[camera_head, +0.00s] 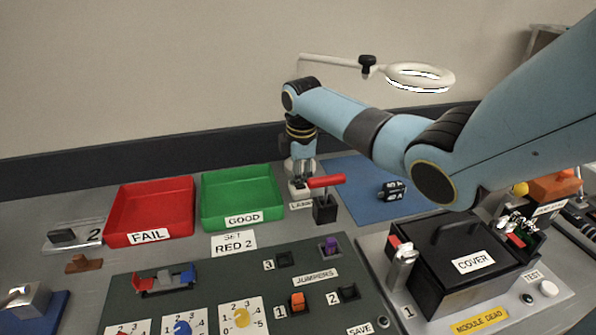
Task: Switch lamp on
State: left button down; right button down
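A ring lamp (420,76) on a pale arm hangs over the back of the bench. The underside of its ring looks bright white, but I cannot tell if it is lit. A small white base (299,196) behind a partly hidden label (300,206) stands at the back, right of the green tray. My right arm reaches in from the right, and my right gripper (300,178) points down just over this base. Its fingers are small and overlap the base, so touching and finger opening are unclear. My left gripper is not in view.
A red-handled lever (326,182) on a black block stands close in front of the gripper. A green GOOD tray (272,184) and a red FAIL tray (187,186) lie left. A blue mat (355,170) and a black COVER box (440,270) lie right.

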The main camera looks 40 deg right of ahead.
jog(key=r+p, duration=0.2)
jog(key=r, duration=0.1)
jog(key=r+p, duration=0.2)
jog(key=shift+w+d, duration=0.2)
jog(key=shift+w, duration=0.15)
notch_tip(320, 180, up, 9)
jog(key=w+b, duration=0.1)
jog(key=b, duration=0.1)
jog(key=shift+w+d+f, duration=0.15)
jog(key=shift+w+d, duration=0.05)
jog(key=shift+d, duration=0.2)
